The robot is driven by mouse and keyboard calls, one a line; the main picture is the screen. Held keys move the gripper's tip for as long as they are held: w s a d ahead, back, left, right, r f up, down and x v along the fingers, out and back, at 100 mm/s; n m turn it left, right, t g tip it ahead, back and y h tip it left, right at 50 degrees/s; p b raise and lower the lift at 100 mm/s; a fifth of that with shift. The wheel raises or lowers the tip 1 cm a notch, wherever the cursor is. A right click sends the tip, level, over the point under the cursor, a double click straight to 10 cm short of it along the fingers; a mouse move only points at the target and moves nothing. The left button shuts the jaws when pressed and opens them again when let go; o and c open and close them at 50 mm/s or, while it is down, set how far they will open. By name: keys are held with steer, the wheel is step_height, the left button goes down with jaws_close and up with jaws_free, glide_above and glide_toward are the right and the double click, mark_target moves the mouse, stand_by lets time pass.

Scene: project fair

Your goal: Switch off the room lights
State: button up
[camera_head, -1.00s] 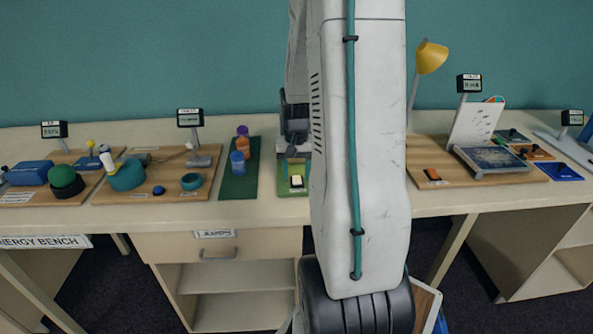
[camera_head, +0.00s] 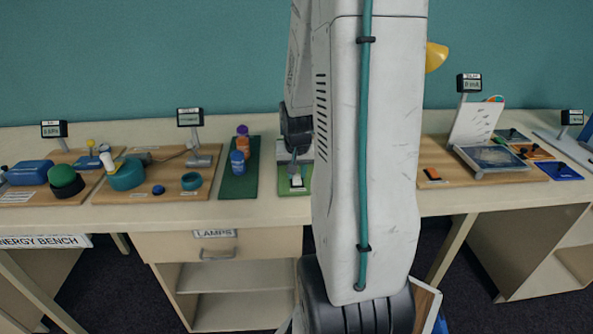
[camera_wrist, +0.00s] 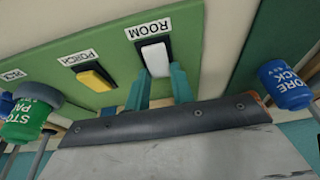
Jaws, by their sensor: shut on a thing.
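The room switch is a white rocker (camera_wrist: 155,59) under a "ROOM" label, set in a green panel (camera_wrist: 112,35) in the wrist view. A yellow porch switch (camera_wrist: 95,80) sits beside it on the same panel. My gripper (camera_wrist: 162,84) has its teal fingertips at the near end of the white rocker, one on each side, shut on it. In the head view my gripper (camera_head: 295,167) is low over the green panel (camera_head: 283,189), partly hiding the switch. The rocker's on or off position cannot be told.
Blue (camera_wrist: 285,85) and green (camera_wrist: 25,118) store packs flank my gripper in the wrist view. In the head view, bottles (camera_head: 241,143) stand on a dark green mat left of the panel.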

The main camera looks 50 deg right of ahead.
mark_target(297, 183)
steer(key=o, duration=1)
steer(key=v, duration=0.7)
steer(key=shift+s+r, duration=0.1)
steer(key=shift+r, duration=0.25)
steer(key=shift+a, duration=0.1)
